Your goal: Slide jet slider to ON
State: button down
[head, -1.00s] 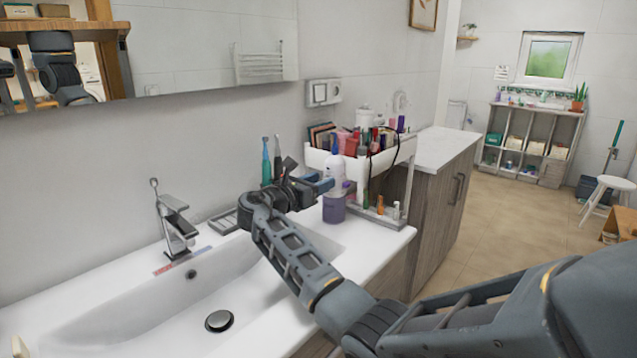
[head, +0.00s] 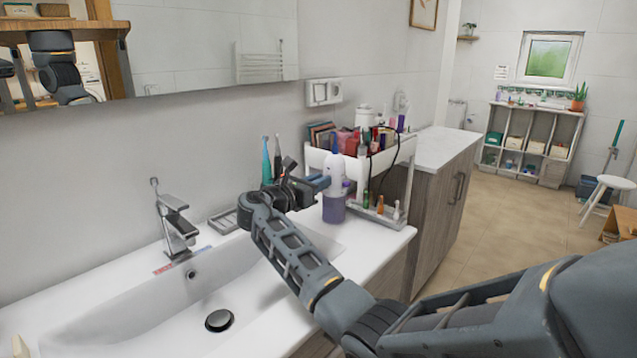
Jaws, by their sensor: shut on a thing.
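A white device with a translucent purple lower tank (head: 334,209) stands upright at the right end of the sink counter, in front of the cart. It looks like a water flosser. My gripper (head: 322,182) is at its white upper body, reaching in from the left, with its fingers shut on it. The fingers and wrist cover part of its left side. I cannot make out the jet slider or its position, as it is too small or hidden.
Toothbrushes (head: 266,162) stand left of my gripper against the wall. The faucet (head: 174,222) and open basin lie to the left.

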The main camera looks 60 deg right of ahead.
jog(key=shift+f+p, duration=0.3)
jog(key=shift+f, duration=0.65)
jog(key=c, duration=1)
grip_release()
jog(key=v, duration=0.7)
jog(key=shift+a+b, duration=0.35)
jog(key=shift+b, duration=0.05)
